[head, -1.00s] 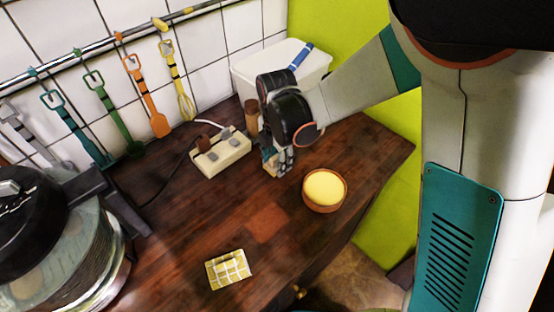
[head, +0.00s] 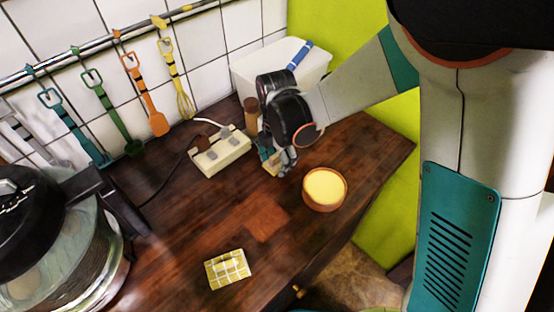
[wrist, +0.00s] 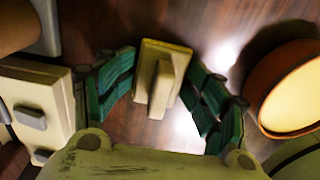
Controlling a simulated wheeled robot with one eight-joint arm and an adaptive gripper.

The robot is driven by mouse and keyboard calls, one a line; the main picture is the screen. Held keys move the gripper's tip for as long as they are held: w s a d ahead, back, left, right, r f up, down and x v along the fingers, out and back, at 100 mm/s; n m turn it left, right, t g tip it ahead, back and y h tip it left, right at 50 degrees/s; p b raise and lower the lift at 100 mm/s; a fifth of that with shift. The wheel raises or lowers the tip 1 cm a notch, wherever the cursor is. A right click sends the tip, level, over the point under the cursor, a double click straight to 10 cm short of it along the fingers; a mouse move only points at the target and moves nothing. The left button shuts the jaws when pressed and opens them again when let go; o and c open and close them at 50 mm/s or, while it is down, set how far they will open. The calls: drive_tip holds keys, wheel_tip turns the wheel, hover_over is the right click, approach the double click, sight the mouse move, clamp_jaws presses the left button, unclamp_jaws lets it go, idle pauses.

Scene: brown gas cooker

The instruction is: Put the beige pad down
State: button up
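A beige pad (wrist: 182,55) with a raised block-like grip on top lies between the fingers of my gripper (wrist: 162,80) in the wrist view. The teal fingers are spread to either side of the raised grip, with gaps between them and it. The pad appears to rest flat on the dark wooden counter. In the head view my gripper (head: 275,160) is low over the counter, between the switch box and the round bowl. It hides most of the pad there.
A beige switch box (head: 222,152) stands left of my gripper. A brown bowl with a yellow top (head: 325,190) stands to its right. A checked yellow-white pad (head: 228,269) lies near the front edge. A white bin (head: 280,65) and a brown cylinder (head: 251,110) are behind.

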sight(277, 154)
wheel_tip(277, 154, up, 13)
drive_tip(key=p, duration=0.3)
drive_tip(key=shift+p, duration=0.4)
drive_tip(key=shift+w, duration=0.1)
